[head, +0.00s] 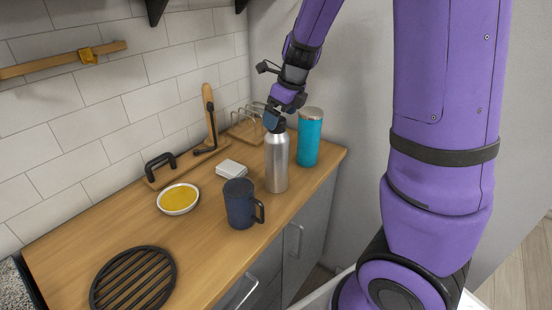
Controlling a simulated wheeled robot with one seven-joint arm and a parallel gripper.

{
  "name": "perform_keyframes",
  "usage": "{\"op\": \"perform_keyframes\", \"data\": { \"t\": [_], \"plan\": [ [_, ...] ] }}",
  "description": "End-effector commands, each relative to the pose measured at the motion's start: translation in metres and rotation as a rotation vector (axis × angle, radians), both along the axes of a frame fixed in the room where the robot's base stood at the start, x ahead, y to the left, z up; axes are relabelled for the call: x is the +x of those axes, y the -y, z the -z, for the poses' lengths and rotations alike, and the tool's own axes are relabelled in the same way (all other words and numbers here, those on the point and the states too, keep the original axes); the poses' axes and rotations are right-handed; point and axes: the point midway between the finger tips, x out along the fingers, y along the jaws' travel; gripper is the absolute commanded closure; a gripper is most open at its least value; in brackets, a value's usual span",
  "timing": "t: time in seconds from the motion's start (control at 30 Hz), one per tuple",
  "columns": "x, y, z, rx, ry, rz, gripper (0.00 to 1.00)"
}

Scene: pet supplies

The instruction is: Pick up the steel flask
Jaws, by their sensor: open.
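The steel flask (277,164) is a tall silver cylinder standing upright on the wooden counter, near its right end. My gripper (274,124) is at the top of the flask, pointing down, and its fingers hide the flask's cap. I cannot tell whether the fingers touch the flask. The gripper is open. The flask's body shows clearly below the fingers.
A teal tumbler (309,141) stands close on the flask's right. A dark blue mug (239,205) stands in front, to its left. A white block (231,168), a bowl of yellow contents (178,199), a wooden rack (247,130) and a black grate (133,280) share the counter (115,222).

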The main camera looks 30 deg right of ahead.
Motion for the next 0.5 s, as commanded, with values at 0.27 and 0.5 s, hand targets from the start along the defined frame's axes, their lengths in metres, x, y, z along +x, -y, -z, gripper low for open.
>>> {"op": "perform_keyframes", "data": {
  "t": [0.27,0.5],
  "plan": [
    [0.011,-0.001,0.021,-0.001,-0.003,-0.001,0.0],
    [0.02,-0.004,0.046,0.0,-0.001,-0.001,0.0]
  ]
}}
